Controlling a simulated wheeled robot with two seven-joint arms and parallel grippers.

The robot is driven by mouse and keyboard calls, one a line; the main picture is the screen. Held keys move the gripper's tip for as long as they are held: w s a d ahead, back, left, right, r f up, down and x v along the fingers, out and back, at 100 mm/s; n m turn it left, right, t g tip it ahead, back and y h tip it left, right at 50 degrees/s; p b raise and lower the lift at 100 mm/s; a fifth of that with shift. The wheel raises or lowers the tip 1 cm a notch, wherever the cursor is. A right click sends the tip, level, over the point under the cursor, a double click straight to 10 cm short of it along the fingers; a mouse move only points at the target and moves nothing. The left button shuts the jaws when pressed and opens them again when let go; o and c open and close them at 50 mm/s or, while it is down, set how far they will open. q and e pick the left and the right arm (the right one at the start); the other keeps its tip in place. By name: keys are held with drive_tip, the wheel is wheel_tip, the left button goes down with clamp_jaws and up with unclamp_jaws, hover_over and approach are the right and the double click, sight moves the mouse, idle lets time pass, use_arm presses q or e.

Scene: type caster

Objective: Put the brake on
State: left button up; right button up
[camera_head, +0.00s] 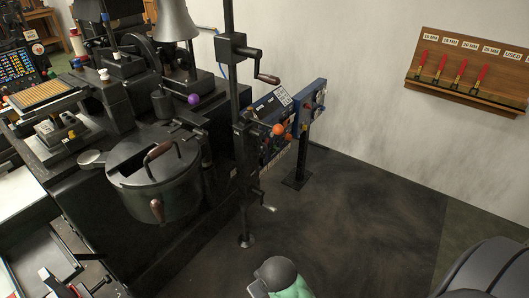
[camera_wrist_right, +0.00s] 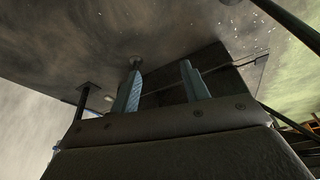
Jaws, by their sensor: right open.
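A black type-casting machine (camera_head: 180,130) fills the left of the head view. It carries a lever with a purple ball knob (camera_head: 194,99) at its front and an orange ball knob (camera_head: 278,130) beside a blue panel (camera_head: 272,103). Crank handles (camera_head: 268,78) with brown grips sit on its upright post. I cannot tell which of these is the brake. In the right wrist view my right gripper (camera_wrist_right: 163,78) is open, with two bluish fingers apart and nothing between them. It touches none of the knobs that I can see. My left gripper is not in view.
A round lidded pot (camera_head: 160,190) with wooden handles juts from the machine's front. A second blue panel (camera_head: 312,105) stands on a post. A wooden rack (camera_head: 475,75) with several red-handled tools hangs on the wall.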

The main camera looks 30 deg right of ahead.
drive_tip(key=w+d+r+t+h+b, duration=0.1)
drive_tip(key=w+d, duration=0.4)
drive_tip(key=w, duration=0.4)
drive_tip(key=w+d+r+m+t+h+b, duration=0.1)
drive_tip(key=w+d+t, duration=0.1)
drive_tip(key=w+d, duration=0.5)
drive_tip(key=w+d+r+t+h+b, duration=0.1)
drive_tip(key=w+d+r, duration=0.15)
drive_tip(key=w, duration=0.85)
drive_tip(key=t, duration=1)
approach(264, 150)
drive_tip(key=w, duration=0.3)
drive_tip(key=shift+y, duration=0.3)
drive_tip(key=w, duration=0.2)
drive_tip(key=w+d+p, duration=0.1)
drive_tip(key=w, duration=0.2)
drive_tip(key=shift+w+d, duration=0.1)
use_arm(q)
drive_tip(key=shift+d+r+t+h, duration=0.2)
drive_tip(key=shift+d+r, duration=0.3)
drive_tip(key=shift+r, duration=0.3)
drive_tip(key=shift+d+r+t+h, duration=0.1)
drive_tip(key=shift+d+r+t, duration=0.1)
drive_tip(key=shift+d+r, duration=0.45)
use_arm(e)
drive_tip(key=shift+w, duration=0.65)
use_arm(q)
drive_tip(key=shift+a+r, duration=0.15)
